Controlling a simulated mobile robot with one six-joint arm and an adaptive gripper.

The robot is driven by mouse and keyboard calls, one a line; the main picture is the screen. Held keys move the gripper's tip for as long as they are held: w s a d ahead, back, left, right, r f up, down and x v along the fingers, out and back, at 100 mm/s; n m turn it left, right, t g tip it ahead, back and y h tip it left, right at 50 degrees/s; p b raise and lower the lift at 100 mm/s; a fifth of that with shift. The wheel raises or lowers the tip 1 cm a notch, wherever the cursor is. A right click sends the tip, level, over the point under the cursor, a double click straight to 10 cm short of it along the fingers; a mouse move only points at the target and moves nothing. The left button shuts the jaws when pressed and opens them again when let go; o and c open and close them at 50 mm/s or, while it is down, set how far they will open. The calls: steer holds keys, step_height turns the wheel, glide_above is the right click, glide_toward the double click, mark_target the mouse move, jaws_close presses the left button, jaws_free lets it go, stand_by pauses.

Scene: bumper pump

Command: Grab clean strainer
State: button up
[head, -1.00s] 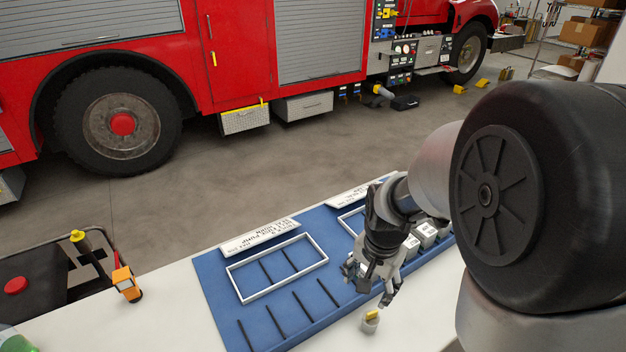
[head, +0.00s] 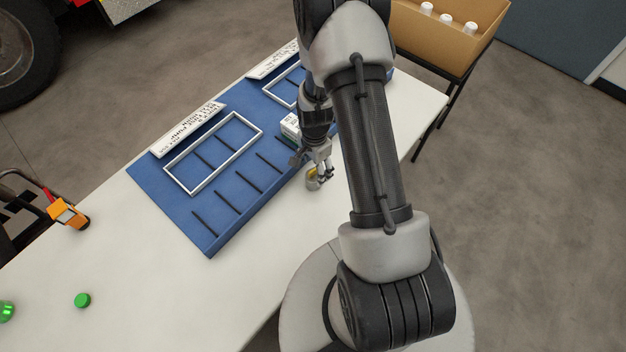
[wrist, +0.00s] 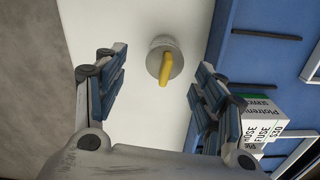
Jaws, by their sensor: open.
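The strainer appears to be the small grey round piece with a yellow bar on top (wrist: 165,62), standing on the white table. In the wrist view it lies ahead of and between my open fingers, and neither finger visibly touches it. In the head view the piece (head: 312,180) is partly hidden by my gripper (head: 320,177), which is close to it near the table's front edge. My gripper (wrist: 160,100) is open and empty in the wrist view. Whether the piece is clean cannot be told.
A blue mat (head: 215,232) with white frames and black bars lies beside the piece. A white labelled box (wrist: 262,120) is close to the right finger. An orange device (head: 67,213) and a green cap (head: 82,300) are at left. A cardboard box (head: 440,38) stands beyond the table.

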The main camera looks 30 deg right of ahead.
mark_target(313, 175)
steer(key=f, duration=0.2)
steer(key=f+b, duration=0.1)
steer(key=f, duration=0.2)
steer(key=f+b, duration=0.1)
steer(key=f, duration=0.1)
steer(key=shift+w+f, duration=0.3)
steer(key=shift+w, duration=0.05)
steer(key=c, duration=1.2)
